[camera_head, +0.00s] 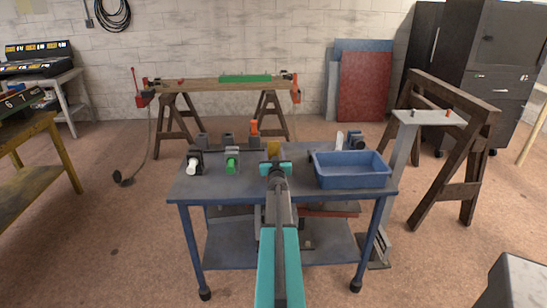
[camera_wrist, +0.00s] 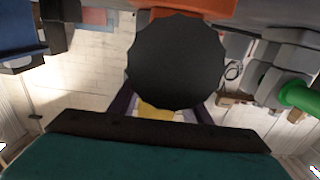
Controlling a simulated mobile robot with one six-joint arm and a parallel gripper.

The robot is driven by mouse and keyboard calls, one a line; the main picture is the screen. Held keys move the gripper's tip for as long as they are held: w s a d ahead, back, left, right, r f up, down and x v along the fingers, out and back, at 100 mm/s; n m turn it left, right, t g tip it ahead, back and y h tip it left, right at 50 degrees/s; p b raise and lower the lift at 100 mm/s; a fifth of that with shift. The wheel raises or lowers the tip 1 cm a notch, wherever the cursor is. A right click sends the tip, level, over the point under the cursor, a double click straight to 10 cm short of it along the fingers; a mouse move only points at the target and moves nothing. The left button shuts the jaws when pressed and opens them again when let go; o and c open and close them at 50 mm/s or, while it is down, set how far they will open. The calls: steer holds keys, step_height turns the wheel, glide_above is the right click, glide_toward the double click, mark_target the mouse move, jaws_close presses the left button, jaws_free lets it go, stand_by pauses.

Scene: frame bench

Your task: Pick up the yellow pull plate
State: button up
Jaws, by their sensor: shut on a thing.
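The yellow pull plate (camera_head: 273,147) shows as a small yellow patch just beyond my gripper (camera_head: 275,167), over the back middle of the blue bench. In the wrist view a strip of the yellow pull plate (camera_wrist: 156,114) lies between the two dark fingers of my gripper (camera_wrist: 160,106). The gripper is shut on it. A dark round, scalloped part (camera_wrist: 177,62) covers much of the wrist view and hides part of the plate. I cannot tell whether the plate touches the bench.
A blue tray (camera_head: 352,182) stands on the bench (camera_head: 240,190) to the right. A green-ended fixture (camera_head: 232,162) and a white-ended one (camera_head: 194,163) stand to the left. An orange-topped part (camera_head: 254,128) is behind. A wooden trestle (camera_head: 205,87) stands beyond the bench.

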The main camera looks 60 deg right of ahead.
steer(key=shift+r, duration=0.2)
step_height(320, 180, up, 10)
steer(key=shift+f+p, duration=0.15)
steer(key=shift+p, duration=1.1)
steer(key=shift+w+a, duration=0.1)
